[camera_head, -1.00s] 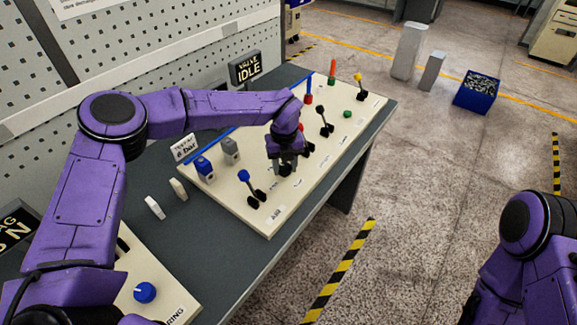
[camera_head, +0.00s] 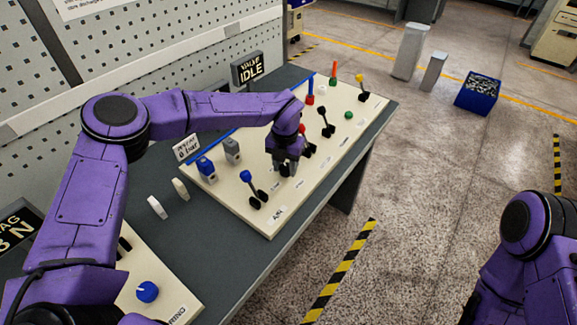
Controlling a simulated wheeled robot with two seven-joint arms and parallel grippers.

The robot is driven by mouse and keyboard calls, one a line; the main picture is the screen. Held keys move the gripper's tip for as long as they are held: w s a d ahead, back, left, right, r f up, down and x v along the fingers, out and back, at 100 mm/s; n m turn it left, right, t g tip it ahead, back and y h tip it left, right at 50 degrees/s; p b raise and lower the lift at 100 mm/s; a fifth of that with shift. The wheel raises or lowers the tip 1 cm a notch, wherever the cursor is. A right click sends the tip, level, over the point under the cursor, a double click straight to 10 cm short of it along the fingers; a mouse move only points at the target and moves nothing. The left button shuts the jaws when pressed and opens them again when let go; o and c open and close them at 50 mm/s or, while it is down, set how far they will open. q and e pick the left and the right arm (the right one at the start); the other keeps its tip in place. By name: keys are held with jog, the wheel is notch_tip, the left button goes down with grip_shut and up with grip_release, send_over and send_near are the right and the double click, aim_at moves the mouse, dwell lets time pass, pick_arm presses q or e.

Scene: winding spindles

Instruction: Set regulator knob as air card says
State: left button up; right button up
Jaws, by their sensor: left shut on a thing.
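A cream control panel (camera_head: 262,222) lies on the grey bench, carrying levers, knobs and coloured buttons. My left gripper (camera_head: 288,169) points down over the middle of the panel, shut on a small dark knob-like part that its fingers mostly hide. I cannot read where that part points. A small white card (camera_head: 186,148) stands behind the panel's left end; it ends in "bar", but the number is blurred. My right gripper is out of view; only part of that arm shows at the lower right.
A sign reading "VALVE IDLE" (camera_head: 248,68) stands behind. A second panel with a blue knob (camera_head: 147,292) is lower left.

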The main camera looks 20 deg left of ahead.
pick_arm(q)
jog(key=m, duration=0.3)
jog(key=m+p, duration=0.1)
jog(key=m, duration=0.1)
jog(key=shift+w+r+m, duration=0.2)
jog(key=shift+r+m, duration=0.05)
jog(key=shift+m, duration=0.05)
jog(key=m+p, duration=0.1)
jog(key=m, duration=0.3)
jog(key=shift+f+m, duration=0.1)
jog(key=shift+m, duration=0.3)
jog(key=shift+s+m, duration=0.1)
jog(key=shift+m, duration=0.2)
jog(key=shift+f, duration=0.1)
jog(key=o, duration=0.8)
jog(key=shift+o, duration=1.3)
jog(key=shift+d, duration=0.2)
